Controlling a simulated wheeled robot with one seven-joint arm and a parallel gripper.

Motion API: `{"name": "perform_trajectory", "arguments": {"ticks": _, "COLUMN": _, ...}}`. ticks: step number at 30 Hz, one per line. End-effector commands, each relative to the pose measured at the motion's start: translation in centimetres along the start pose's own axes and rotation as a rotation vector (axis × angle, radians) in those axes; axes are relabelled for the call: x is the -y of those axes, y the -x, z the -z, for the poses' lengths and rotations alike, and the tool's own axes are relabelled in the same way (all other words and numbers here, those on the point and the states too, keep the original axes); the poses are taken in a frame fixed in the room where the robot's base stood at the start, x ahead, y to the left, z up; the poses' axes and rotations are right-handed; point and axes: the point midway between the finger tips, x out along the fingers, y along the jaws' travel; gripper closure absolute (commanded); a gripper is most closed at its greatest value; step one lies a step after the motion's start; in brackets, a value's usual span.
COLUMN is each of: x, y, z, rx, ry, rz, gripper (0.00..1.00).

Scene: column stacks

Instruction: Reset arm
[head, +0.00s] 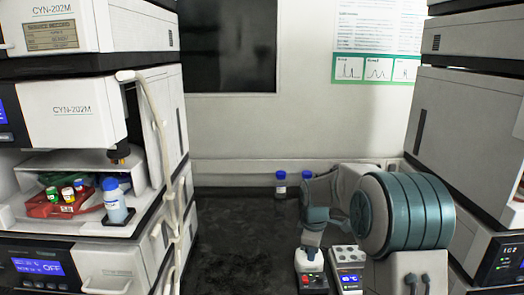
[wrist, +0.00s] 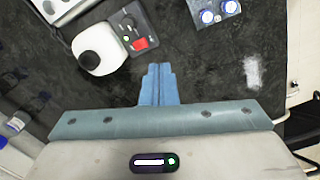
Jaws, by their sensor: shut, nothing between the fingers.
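My arm stands at the right in the head view, folded over the dark bench; its gripper cannot be made out there. In the wrist view my gripper (wrist: 158,72) is shut, its two blue fingers pressed together with nothing between them. It hangs above the dark bench top (wrist: 195,65), apart from every object.
Blue-capped bottles (head: 280,184) stand at the back of the bench (head: 232,240). A small device with a red switch (head: 311,279) and a block device (head: 346,256) are at the front. Instrument stacks rise at left (head: 70,115) and right (head: 462,125). The middle bench is clear.

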Motion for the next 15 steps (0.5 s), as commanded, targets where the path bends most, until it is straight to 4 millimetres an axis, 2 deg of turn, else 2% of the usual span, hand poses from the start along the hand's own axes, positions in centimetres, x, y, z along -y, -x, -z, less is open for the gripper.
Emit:
{"name": "perform_trajectory", "arguments": {"ticks": 1, "x": 1.3, "y": 1.6, "z": -0.5, "rx": -0.001, "ry": -0.056, "rz": -0.015, "gripper": 1.00}}
{"name": "perform_trajectory", "arguments": {"ticks": 6, "x": 5.8, "y": 5.5, "z": -2.5, "rx": -0.011, "ry": -0.271, "rz": -0.049, "gripper": 1.00}}
{"name": "perform_trajectory", "arguments": {"ticks": 9, "x": 8.7, "y": 7.4, "z": -3.7, "rx": -0.025, "ry": -0.400, "rz": -0.067, "gripper": 1.00}}
{"name": "perform_trajectory", "arguments": {"ticks": 15, "x": 14.7, "y": 9.8, "z": -6.3, "rx": -0.064, "ry": -0.661, "rz": -0.093, "gripper": 1.00}}
